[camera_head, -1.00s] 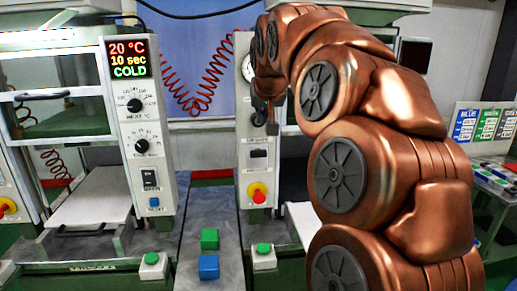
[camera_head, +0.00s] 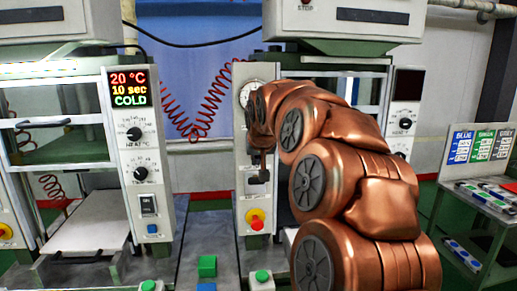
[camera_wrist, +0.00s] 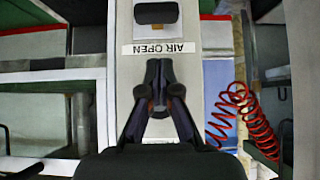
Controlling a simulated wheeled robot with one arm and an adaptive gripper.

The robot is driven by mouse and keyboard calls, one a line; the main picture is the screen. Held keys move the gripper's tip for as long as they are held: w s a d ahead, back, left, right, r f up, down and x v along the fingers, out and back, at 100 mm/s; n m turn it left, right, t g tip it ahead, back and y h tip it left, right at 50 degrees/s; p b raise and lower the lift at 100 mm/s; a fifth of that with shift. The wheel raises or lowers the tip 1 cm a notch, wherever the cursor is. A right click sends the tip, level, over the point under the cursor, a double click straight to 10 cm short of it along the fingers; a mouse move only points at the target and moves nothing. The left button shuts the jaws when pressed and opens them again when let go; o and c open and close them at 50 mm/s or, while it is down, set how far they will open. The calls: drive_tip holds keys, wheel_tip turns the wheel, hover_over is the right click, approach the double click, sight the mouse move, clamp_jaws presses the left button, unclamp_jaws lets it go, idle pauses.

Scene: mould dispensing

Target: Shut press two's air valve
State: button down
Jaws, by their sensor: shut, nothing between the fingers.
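The air valve of press two is a black handle lying crosswise on the pale front column (camera_head: 243,200); it shows at the top of the wrist view (camera_wrist: 156,13). Beside it is an upside-down label reading "AIR OPEN" (camera_wrist: 158,47). My gripper (camera_wrist: 158,66) is shut and empty, its fingertips close to the label's edge, a short way from the handle. I cannot tell whether the tips touch the column. In the head view my gripper (camera_head: 261,165) hangs in front of the column and partly covers the label and valve area.
A red emergency button (camera_head: 256,219) sits below the valve on the same column. A red coiled hose (camera_wrist: 252,120) hangs beside the column. The left press (camera_head: 145,160) displays 20 °C, 10 sec, COLD. A side table (camera_head: 480,195) with trays stands at right.

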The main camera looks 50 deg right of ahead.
sight(255, 177)
drive_tip(key=shift+w+d+f+p, duration=0.1)
drive_tip(key=shift+f+p, duration=0.15)
drive_tip(key=shift+f, duration=0.95)
drive_tip(key=shift+w+d+f+p, duration=0.1)
drive_tip(key=shift+f+p, duration=0.15)
drive_tip(key=shift+f, duration=0.9)
drive_tip(key=shift+f+b, duration=1.75)
drive_tip(key=shift+f, duration=0.65)
wheel_tip(255, 177, up, 5)
drive_tip(key=shift+f+p, duration=0.2)
drive_tip(key=shift+p, duration=0.2)
drive_tip(key=b+v, duration=0.2)
drive_tip(key=v, duration=0.8)
